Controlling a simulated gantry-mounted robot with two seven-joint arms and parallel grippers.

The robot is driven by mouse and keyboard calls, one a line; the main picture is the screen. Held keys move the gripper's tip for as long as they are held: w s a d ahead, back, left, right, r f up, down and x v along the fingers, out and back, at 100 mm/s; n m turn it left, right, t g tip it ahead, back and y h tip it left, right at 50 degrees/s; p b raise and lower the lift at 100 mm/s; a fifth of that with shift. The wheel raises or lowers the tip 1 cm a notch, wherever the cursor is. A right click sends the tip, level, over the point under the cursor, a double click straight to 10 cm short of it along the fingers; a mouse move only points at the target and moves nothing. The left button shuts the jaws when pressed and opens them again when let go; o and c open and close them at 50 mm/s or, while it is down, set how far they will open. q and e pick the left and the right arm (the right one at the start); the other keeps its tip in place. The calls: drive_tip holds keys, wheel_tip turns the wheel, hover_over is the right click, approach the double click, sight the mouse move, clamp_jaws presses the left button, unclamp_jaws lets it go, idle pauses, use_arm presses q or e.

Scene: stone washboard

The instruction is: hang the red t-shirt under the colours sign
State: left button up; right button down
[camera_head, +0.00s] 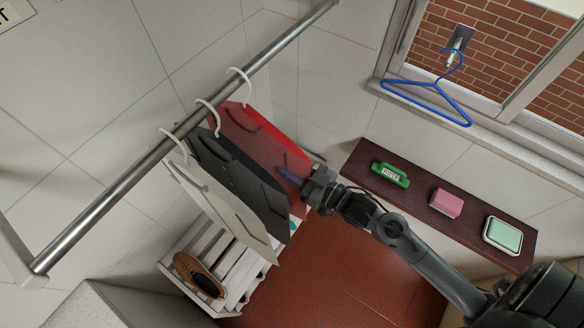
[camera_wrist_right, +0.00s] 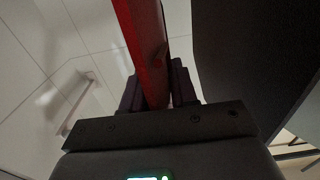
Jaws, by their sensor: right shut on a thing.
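The red t-shirt (camera_head: 258,135) hangs from a white hanger on the metal rail (camera_head: 180,136) in the head view. It is the rightmost of three garments, beside a dark grey one (camera_head: 238,176). My right gripper (camera_head: 300,181) is at the lower right edge of the red t-shirt. In the right wrist view, the two fingers (camera_wrist_right: 157,90) stand on either side of the red cloth (camera_wrist_right: 143,35), shut on it. The colours sign is not readable in view; only a corner of a sign (camera_head: 10,12) shows at the top left. My left gripper is not in view.
A pale garment (camera_head: 222,208) hangs left of the dark one. A slatted rack (camera_head: 215,268) with a brown shoe (camera_head: 198,275) stands below. A dark shelf (camera_head: 415,200) holds a green item, a pink block and a soap dish. A blue hanger (camera_head: 430,98) hangs by the window.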

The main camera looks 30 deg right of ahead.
drive_tip(key=c, duration=0.8)
unclamp_jaws()
drive_tip(key=shift+f, duration=0.1)
drive_tip(key=shift+s+d, duration=0.25)
drive_tip(key=shift+s, duration=0.25)
drive_tip(key=b+v, duration=0.1)
drive_tip(key=v, duration=0.8)
drive_tip(key=shift+s+b, duration=0.35)
drive_tip(key=shift+b, duration=0.05)
